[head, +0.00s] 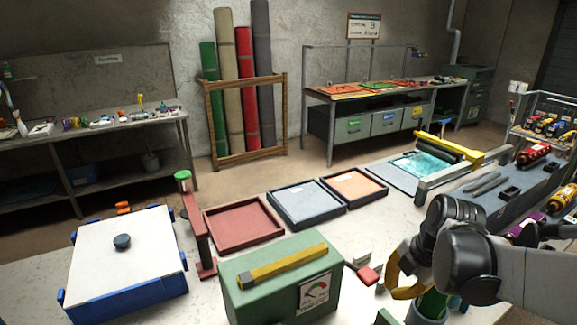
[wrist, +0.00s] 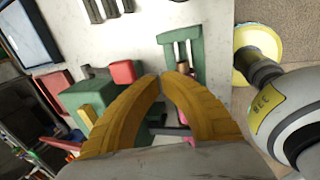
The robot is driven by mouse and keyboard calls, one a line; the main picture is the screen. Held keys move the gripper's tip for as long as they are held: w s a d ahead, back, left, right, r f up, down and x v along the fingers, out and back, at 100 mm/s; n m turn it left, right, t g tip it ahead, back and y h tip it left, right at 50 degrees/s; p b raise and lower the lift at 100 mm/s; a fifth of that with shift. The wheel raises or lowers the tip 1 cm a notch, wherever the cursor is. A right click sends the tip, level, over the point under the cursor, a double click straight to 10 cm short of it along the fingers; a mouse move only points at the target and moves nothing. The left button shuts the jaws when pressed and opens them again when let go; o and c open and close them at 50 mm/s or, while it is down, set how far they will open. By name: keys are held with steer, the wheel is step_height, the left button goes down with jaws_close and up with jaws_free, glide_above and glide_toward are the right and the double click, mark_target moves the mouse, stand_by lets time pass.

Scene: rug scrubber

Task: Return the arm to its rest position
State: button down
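My gripper (head: 408,279) has curved ochre fingers and hangs at the end of my grey and black arm, over the front right of the white table. In the wrist view the two fingertips (wrist: 160,77) nearly meet, with no object seen between them. My arm is extended in from the right edge of the head view. A green holder (head: 430,303) stands just below my gripper, partly hidden by it; I cannot tell whether they touch.
A green box with a gauge (head: 280,290) stands left of my gripper, with a red block (head: 368,275) beside it. Trays (head: 243,222) and a yellow-barred roller frame (head: 450,148) lie behind. A grey side bench (head: 525,180) holds bottles at right.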

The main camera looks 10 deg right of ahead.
steer(key=s+a+m+t+b, duration=0.2)
steer(key=a+m, duration=0.4)
steer(key=m, duration=0.4)
steer(key=s+a+m+t+h+b, duration=0.1)
steer(key=s+a+m+t+b, duration=0.1)
steer(key=a+m, duration=0.4)
steer(key=s+r+m+b, duration=0.1)
steer(key=s+m, duration=0.1)
steer(key=m, duration=0.3)
steer(key=shift+s+m+b, duration=0.3)
steer(key=shift+s+b, duration=0.05)
steer(key=shift+b, duration=0.05)
steer(key=w+d+r+n+g+p, duration=0.3)
steer(key=w+n+p, duration=0.4)
steer(key=n, duration=0.4)
steer(key=w+d+r+n+g+p, duration=0.4)
steer(key=w+d+r+n+p, duration=0.2)
steer(key=n, duration=0.5)
steer(key=w+r+p, duration=0.1)
steer(key=w+p, duration=0.1)
steer(key=p, duration=0.1)
steer(key=shift+w+r+p, duration=0.15)
steer(key=shift+w+p, duration=0.15)
